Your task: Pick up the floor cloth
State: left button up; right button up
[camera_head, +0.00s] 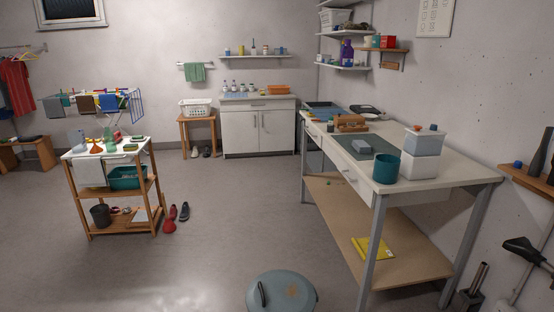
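I cannot tell for certain which thing is the floor cloth. A flat yellow piece (373,248) with a small pale mark lies on the lower shelf of the right workbench. A green cloth (194,72) hangs on the wall rail at the back. Neither of my grippers is in view.
The workbench (452,176) stands along the right wall, with a teal pot (386,168) near its front edge. A grey-blue round lidded thing (290,290) is close at the bottom. The middle floor is clear.

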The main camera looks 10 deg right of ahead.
aim_at(361, 147)
jog(key=i+j+u, duration=0.7)
jog(key=i+j, duration=0.2)
jog(key=i, duration=0.3)
jog(key=i+j+u, duration=0.1)
jog(key=i, duration=0.4)
jog(key=i+j+u, duration=0.1)
jog(key=i+j, duration=0.2)
jog(key=i, duration=0.25)
jog(key=i+l+z, duration=0.1)
jog(key=i+z, duration=0.35)
jog(key=i, duration=0.25)
jog(key=i+j+z, duration=0.1)
jog(key=i+z, duration=0.35)
jog(key=i, duration=0.25)
jog(key=i+l+z, duration=0.1)
jog(key=i+z, duration=0.7)
jog(key=i+j+z, duration=0.25)
jog(key=z, duration=0.15)
jog(key=i, duration=0.15)
